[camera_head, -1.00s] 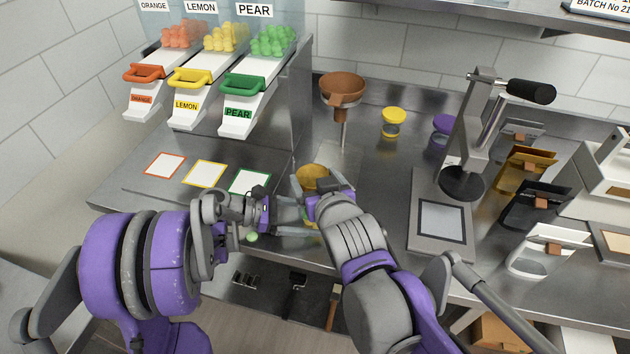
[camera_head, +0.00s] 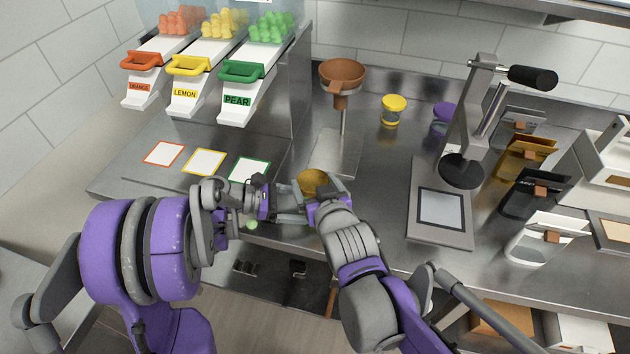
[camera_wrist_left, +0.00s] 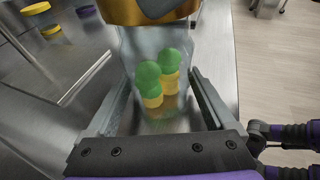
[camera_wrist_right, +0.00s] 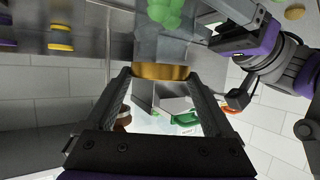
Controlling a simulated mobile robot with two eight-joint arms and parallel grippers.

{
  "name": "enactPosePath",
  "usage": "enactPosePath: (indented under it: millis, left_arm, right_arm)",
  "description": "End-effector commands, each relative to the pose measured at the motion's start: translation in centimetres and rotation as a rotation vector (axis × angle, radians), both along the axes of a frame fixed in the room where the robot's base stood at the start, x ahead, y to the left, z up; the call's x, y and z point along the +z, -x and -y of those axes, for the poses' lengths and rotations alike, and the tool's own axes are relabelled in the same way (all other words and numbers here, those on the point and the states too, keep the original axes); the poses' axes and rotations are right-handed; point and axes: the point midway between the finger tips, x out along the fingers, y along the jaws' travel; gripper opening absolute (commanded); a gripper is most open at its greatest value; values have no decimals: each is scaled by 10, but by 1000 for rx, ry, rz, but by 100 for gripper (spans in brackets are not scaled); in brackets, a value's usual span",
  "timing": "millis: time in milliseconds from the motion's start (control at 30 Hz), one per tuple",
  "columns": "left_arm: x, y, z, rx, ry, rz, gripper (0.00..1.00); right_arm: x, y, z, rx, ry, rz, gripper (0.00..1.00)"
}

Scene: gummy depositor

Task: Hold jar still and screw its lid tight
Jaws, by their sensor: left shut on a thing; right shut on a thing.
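A clear glass jar (camera_wrist_left: 135,92) with a gold lid (camera_head: 312,181) stands upright near the counter's front edge. In the left wrist view, green and yellow gummies (camera_wrist_left: 148,80) show inside the jar. My left gripper (camera_wrist_left: 157,78) is shut around the jar body, one finger on each side. My right gripper (camera_wrist_right: 159,75) is shut on the gold lid, which shows between its fingertips in the right wrist view. The lid sits on the jar's mouth; the thread and any gap are too small to see. In the head view, the grippers largely hide the jar body.
A yellow-lidded jar (camera_head: 393,110) and a purple-lidded jar (camera_head: 441,118) stand at the back. A brown funnel (camera_head: 342,75) on a stand is behind my grippers. A lever press (camera_head: 461,170) is to the right.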

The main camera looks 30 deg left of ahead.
Motion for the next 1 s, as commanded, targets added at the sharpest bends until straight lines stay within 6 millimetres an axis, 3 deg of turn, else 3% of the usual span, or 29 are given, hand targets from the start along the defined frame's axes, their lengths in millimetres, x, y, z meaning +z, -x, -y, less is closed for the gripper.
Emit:
enactPosePath:
  millis: [800, 833, 900, 1000]
  left_arm:
    - [0, 0, 0, 0, -1, -1, 0]
    - [0, 0, 0, 0, -1, -1, 0]
    - [0, 0, 0, 0, -1, -1, 0]
    - [0, 0, 0, 0, -1, -1, 0]
  right_arm:
    - [-13, 0, 0, 0, 1, 1, 0]
    - [-13, 0, 0, 0, 1, 1, 90]
    - [-13, 0, 0, 0, 1, 1, 100]
    - [-13, 0, 0, 0, 1, 1, 100]
